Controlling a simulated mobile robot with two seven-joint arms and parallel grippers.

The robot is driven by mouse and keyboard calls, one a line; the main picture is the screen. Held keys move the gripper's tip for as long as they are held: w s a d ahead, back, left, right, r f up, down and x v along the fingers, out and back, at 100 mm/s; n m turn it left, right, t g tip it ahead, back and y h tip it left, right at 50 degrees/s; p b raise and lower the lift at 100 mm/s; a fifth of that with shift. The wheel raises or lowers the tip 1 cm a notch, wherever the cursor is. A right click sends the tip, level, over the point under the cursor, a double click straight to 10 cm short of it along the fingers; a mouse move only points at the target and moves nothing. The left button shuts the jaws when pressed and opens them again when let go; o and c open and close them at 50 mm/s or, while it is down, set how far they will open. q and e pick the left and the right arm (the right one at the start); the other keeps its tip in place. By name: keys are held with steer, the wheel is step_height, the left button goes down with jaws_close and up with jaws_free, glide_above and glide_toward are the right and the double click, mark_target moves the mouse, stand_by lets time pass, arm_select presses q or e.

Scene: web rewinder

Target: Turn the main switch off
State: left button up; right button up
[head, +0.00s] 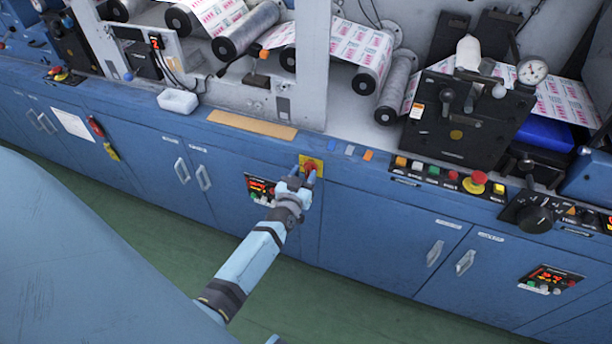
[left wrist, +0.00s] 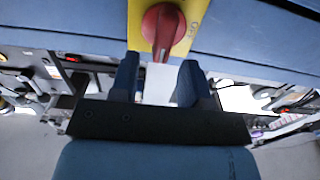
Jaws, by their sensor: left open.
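The main switch is a red rotary knob (head: 312,164) on a yellow plate (head: 319,158), on the upper front of the blue cabinet. In the left wrist view the red knob (left wrist: 163,30) shows large at the top, its grip ridge running roughly up and down the picture. My left gripper (head: 302,179) is right in front of the switch. Its fingers (left wrist: 157,78) are apart, with the knob just beyond the gap; contact cannot be told. My right gripper is not in view.
A red-digit display panel (head: 260,188) sits left of the switch. Coloured push buttons and a red emergency stop (head: 479,178) line the ledge at right. Cabinet door handles (head: 203,178) stick out. Rollers with printed web (head: 358,50) lie above. Green floor (head: 330,300) is open in front.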

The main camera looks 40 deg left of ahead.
arm_select(q)
steer(key=shift+x, duration=0.8)
jaws_close()
